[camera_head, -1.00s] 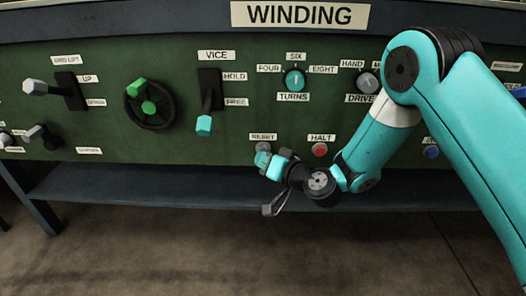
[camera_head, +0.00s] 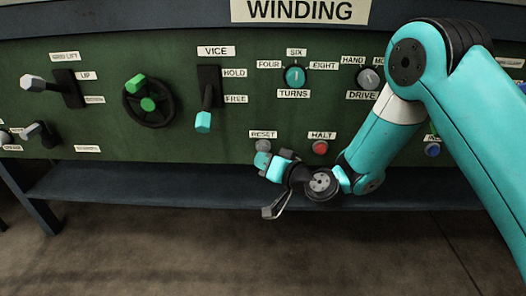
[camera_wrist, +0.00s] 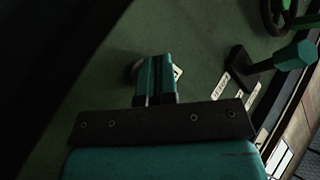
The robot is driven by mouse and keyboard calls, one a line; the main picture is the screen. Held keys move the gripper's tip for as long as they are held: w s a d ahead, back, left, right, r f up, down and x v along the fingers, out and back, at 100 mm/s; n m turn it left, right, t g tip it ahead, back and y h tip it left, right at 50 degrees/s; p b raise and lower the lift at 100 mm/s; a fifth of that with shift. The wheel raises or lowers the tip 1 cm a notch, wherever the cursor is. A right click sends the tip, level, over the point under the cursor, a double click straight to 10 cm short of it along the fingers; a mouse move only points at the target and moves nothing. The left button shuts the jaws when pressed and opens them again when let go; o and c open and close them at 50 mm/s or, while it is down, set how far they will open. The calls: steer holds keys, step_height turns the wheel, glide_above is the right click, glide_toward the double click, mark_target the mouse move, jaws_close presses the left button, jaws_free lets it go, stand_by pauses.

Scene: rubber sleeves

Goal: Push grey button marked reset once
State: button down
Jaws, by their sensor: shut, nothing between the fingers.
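The grey button (camera_head: 263,145) sits under the RESET label (camera_head: 263,134) on the green panel. My gripper (camera_head: 262,159) is shut and empty, with its teal fingertips just below and in front of the button, overlapping its lower part in the head view. In the wrist view, the closed fingers (camera_wrist: 155,72) point at the panel, and a round grey edge of the button (camera_wrist: 131,70) shows beside their tips on the left. I cannot tell whether the fingertips touch the button.
A red button (camera_head: 320,147) under HALT is to the right of the grey one. The VICE lever (camera_head: 204,121) with a teal knob is up and left, and a green-handled wheel (camera_head: 149,104) is farther left. A dark shelf (camera_head: 120,184) runs below the panel.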

steer(key=s+b, duration=0.4)
steer(key=s, duration=0.1)
stand_by(0.4)
stand_by(0.4)
